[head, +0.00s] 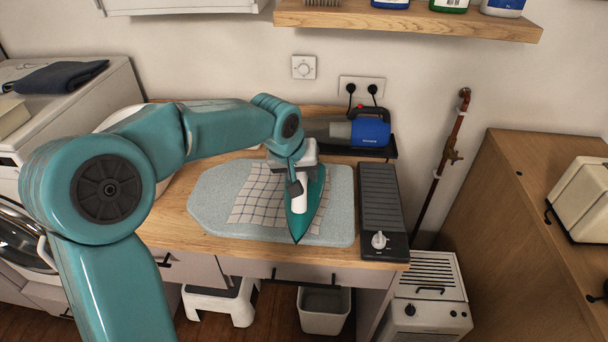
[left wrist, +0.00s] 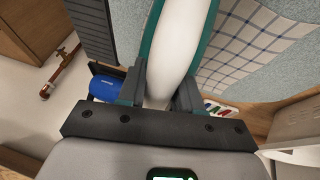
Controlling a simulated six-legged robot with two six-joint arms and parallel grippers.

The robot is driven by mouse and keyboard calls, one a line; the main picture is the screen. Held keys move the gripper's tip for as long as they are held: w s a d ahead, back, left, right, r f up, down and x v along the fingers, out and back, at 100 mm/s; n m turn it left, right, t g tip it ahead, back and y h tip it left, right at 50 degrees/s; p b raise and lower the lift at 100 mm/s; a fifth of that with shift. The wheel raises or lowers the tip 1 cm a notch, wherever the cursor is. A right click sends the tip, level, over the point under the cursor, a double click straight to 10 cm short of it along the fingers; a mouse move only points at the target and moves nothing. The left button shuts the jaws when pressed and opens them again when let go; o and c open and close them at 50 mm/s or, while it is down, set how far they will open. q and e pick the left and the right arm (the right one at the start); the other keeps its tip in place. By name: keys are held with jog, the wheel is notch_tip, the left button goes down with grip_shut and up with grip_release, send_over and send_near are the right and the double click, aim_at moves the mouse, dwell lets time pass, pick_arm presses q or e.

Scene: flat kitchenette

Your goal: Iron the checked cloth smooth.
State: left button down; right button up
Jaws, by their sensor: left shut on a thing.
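The checked cloth (head: 255,198), white with dark lines, lies on the grey-blue ironing pad (head: 212,205). Its left edge looks slightly wavy, and its right part is hidden by the iron. The teal and white iron (head: 311,212) is over the cloth's right side and the pad, its tip toward the front edge. I cannot tell whether its sole touches. My left gripper (head: 299,182) is shut on the iron's white handle, which also shows between the fingers in the left wrist view (left wrist: 178,48). The cloth (left wrist: 262,38) shows beside it there. My right gripper is not in view.
A dark ribbed panel with a knob (head: 380,205) lies right of the pad. A blue device (head: 369,130) stands behind on a dark shelf. The wooden counter (head: 180,222) has a narrow bare strip at the front. A wooden cabinet (head: 500,220) stands at right.

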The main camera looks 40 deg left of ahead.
pick_arm(q)
notch_tip(320, 180, up, 3)
jog(key=shift+s+a+f+p, duration=0.15)
jog(key=shift+f+p, duration=0.05)
jog(key=shift+p, duration=0.45)
jog(key=shift+w+r+p, duration=0.2)
jog(key=shift+r+p, duration=0.3)
jog(key=shift+r, duration=0.2)
jog(key=shift+s, duration=0.15)
jog(key=shift+r, duration=0.1)
